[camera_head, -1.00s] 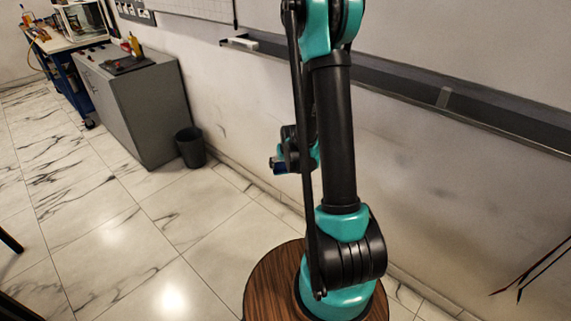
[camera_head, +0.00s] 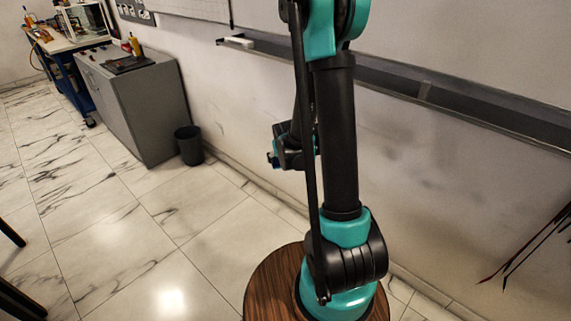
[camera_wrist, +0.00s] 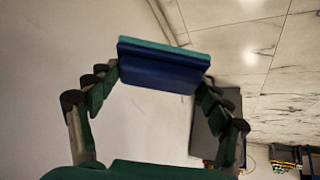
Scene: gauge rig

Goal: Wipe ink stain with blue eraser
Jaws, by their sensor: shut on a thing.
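My gripper (camera_wrist: 162,78) is shut on the blue eraser (camera_wrist: 158,68), a flat block with a teal layer along its top edge. The eraser lies across both fingertips in the wrist view, with pale wall behind it. In the head view my gripper (camera_head: 276,157) is small, left of my upright arm link, and mostly hidden. I cannot make out the eraser there. No clear ink stain shows; faint dark smudges (camera_head: 432,188) mark the wall right of my arm, and I cannot tell if they are ink.
A dark ledge (camera_head: 480,105) runs along the wall with a white block (camera_head: 238,42) at its left end. A whiteboard (camera_head: 195,8) hangs above. A grey cabinet (camera_head: 150,110) and black bin (camera_head: 189,146) stand left. Marble floor (camera_head: 110,225) is open; dark thin stalks (camera_head: 530,245) show right.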

